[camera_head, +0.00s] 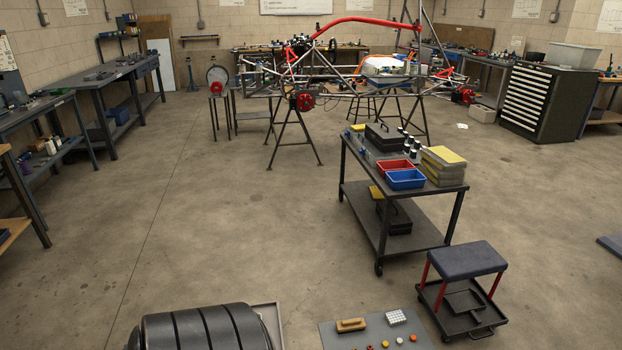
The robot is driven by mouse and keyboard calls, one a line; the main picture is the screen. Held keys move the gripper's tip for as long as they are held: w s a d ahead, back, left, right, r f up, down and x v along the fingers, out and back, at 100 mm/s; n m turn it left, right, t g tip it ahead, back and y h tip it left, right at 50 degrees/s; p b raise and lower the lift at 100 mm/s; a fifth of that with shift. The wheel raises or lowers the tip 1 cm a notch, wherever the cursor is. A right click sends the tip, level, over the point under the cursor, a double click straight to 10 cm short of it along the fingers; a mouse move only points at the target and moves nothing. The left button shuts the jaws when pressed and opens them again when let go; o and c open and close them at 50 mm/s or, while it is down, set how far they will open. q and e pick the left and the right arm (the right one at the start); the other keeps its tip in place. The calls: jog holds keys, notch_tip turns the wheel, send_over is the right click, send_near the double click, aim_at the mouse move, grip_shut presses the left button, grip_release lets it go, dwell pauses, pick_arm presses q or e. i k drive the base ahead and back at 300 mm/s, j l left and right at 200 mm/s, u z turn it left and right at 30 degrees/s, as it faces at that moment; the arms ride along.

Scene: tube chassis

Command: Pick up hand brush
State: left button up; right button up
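A small tan and brown block-shaped thing (351,325), which looks like the hand brush, lies on a grey mat or board (335,341) at the bottom of the head view, right of centre. It is too small to make out its bristles clearly. Neither of my grippers shows in the view.
A white gridded block (396,317) and several small coloured pieces share the board. A black ribbed cylinder (205,328) lies to its left, a padded stool (467,260) stands to its right. A two-shelf cart (440,193) stands behind. Open floor (210,230) spreads left of the cart.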

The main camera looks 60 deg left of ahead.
aim_at(346, 325)
jog(key=u, duration=1.95)
jog(key=i+l+u, duration=0.25)
jog(key=u, duration=0.2)
jog(key=i+l+u, duration=0.2)
jog(key=l+u, duration=0.25)
jog(key=i+l+u, duration=0.15)
jog(key=l+u, duration=0.3)
